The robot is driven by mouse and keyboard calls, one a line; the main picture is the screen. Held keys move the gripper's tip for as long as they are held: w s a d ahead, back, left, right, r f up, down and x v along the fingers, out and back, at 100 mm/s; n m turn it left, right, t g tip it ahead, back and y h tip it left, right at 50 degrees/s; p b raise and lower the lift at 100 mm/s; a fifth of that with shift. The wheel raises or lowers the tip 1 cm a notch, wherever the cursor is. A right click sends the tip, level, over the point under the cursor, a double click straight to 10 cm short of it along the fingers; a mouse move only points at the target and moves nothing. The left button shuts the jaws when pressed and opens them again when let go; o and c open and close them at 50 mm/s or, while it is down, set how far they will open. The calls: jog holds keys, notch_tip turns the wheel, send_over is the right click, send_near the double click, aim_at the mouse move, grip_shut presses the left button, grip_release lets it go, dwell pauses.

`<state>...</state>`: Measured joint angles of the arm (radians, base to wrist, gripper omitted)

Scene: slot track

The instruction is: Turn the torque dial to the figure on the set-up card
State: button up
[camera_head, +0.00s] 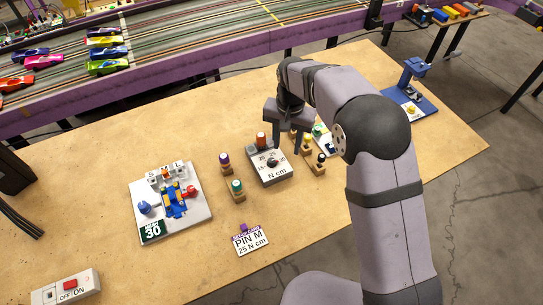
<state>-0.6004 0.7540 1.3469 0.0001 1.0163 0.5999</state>
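The torque dial (272,161) is a small dark round knob on a pale box marked N cm, with figures around it, 15, 20 and 25 among them. Its pointer is too small to read. The set-up card (251,241) lies flat on the bench in front of the box and reads PIN M, 25 N cm. My gripper (284,138) hangs over the back of the dial box with its two fingers apart and nothing seen between them. It appears to be above the knob, not touching it. My arm comes in from the lower right.
A white fixture board (190,215) with a blue car chassis is at left. The front left bench is mostly clear, apart from an OFF/ON switch box (67,289).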

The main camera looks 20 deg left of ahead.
send_over(272, 161)
jog(key=shift+a+f, duration=0.1)
jog(key=shift+f, duration=0.2)
jog(key=shift+f, duration=0.1)
jog(key=shift+f+p, duration=0.95)
jog(key=shift+f, duration=2.55)
grip_shut()
